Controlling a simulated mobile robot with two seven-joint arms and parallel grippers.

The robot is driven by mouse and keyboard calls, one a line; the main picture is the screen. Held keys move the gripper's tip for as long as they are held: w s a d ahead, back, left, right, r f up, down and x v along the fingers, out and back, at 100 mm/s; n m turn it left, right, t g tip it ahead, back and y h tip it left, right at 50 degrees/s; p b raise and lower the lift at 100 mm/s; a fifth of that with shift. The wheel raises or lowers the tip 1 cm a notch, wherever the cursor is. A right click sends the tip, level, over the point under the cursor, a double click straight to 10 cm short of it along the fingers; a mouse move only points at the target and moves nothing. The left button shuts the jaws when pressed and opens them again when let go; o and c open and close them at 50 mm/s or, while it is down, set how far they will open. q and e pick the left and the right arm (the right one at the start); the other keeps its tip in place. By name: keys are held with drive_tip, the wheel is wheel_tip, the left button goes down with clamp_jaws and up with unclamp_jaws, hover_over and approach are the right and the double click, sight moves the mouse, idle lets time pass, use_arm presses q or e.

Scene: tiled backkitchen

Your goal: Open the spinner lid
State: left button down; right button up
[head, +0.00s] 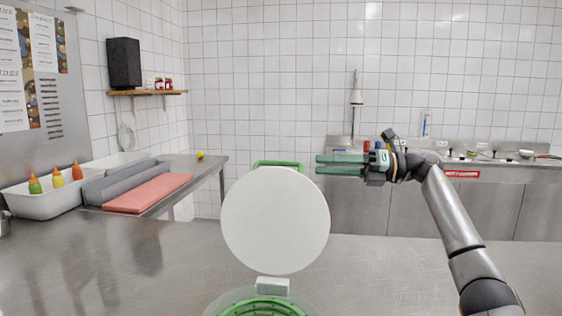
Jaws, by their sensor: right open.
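The spinner lid (275,220) is a round white disc. It stands raised, close to upright, with its flat face towards me. Below it the spinner's green basket (262,306) shows inside a clear bowl, cut off by the bottom edge of the picture. A small pale block joins the lid's lower edge to the bowl. A green handle (277,164) shows above the lid's top edge. My right gripper (318,165), with green fingers, is open and empty. It points left, just up and to the right of the lid, apart from it. My left gripper is not in view.
The spinner stands on a steel table (150,260). A side counter at the left holds a red board (148,193), a grey bin (122,182) and a white tub (55,197) with several sauce bottles. A sink counter (490,195) runs along the back right.

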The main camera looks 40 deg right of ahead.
sight(295, 163)
drive_tip(key=p+x, duration=0.2)
drive_tip(key=x, duration=0.7)
drive_tip(key=shift+w+a+r+p, duration=0.1)
drive_tip(key=shift+w+a+p, duration=0.15)
drive_tip(key=shift+p, duration=0.1)
drive_tip(key=shift+w+a, duration=0.3)
drive_tip(key=shift+w, duration=0.15)
clamp_jaws()
idle(0.5)
